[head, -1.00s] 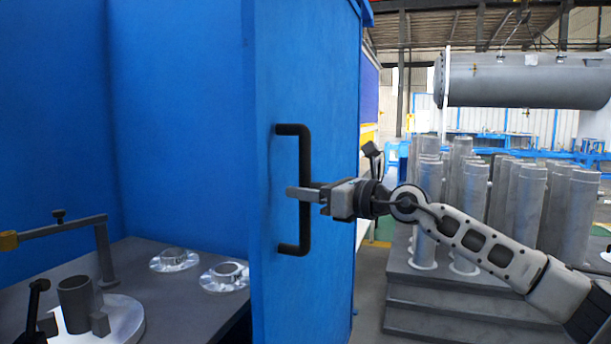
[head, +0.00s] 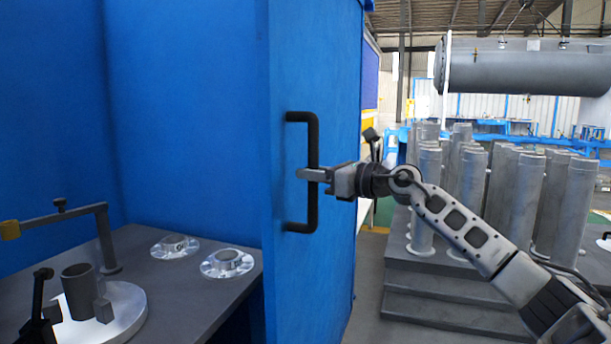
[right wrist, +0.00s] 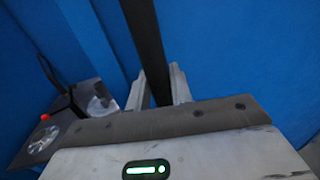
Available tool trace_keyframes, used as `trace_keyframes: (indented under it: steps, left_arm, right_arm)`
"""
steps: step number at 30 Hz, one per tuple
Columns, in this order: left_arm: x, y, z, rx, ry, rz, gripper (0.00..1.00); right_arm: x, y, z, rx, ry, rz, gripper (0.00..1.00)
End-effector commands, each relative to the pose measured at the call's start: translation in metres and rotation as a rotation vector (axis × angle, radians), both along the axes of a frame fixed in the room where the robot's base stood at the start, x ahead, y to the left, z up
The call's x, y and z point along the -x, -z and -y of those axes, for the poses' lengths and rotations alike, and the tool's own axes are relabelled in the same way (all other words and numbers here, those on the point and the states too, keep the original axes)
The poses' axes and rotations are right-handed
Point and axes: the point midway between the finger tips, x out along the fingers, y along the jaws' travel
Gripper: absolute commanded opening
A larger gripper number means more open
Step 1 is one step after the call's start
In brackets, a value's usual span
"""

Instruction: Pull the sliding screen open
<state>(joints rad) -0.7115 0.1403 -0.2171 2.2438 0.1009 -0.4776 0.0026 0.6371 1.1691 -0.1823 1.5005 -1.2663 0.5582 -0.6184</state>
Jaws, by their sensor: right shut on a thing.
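The sliding screen (head: 322,80) is a tall blue panel with its edge facing me, right of a grey worktable. A black upright bar handle (head: 313,140) is fixed to it. My right gripper (head: 312,175) reaches in from the right and is shut on the middle of the handle. In the right wrist view the handle (right wrist: 148,45) runs as a dark bar between the two fingers (right wrist: 155,90). The screen stands partly open, with the table visible to its left. My left gripper is not in view.
The worktable (head: 195,290) carries two shiny flanged rings (head: 228,263), a round plate with a grey cylinder (head: 78,290), and a clamp arm (head: 60,222). Right of the screen, several metal tubes (head: 490,200) stand on a stepped grey platform. A large grey tank (head: 520,65) hangs behind.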

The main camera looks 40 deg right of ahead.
Motion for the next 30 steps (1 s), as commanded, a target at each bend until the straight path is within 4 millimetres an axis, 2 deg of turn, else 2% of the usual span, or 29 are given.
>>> trace_keyframes:
  steps: [1, 6, 19, 20, 21, 22, 30]
  left_arm:
    - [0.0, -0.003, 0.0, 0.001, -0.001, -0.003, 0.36]
    - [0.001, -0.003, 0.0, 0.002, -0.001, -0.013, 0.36]
    - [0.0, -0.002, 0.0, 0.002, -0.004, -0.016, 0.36]
    - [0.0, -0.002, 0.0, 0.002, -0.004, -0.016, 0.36]
    - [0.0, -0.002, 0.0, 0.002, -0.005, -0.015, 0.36]
    - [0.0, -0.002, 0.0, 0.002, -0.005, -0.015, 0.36]
    - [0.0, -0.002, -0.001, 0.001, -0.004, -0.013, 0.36]
  right_arm:
    - [-0.006, -0.007, 0.012, -0.009, 0.01, 0.012, 0.0]
    - [-0.018, -0.006, 0.032, -0.007, 0.006, 0.01, 0.0]
    - [-0.022, -0.003, 0.038, -0.001, -0.001, 0.009, 0.0]
    - [-0.022, -0.003, 0.038, -0.003, -0.001, 0.01, 0.27]
    - [-0.022, -0.003, 0.037, -0.002, -0.001, 0.009, 0.38]
    - [-0.022, -0.003, 0.037, -0.002, -0.001, 0.009, 0.41]
    - [-0.022, -0.001, 0.037, -0.001, -0.003, 0.006, 0.41]
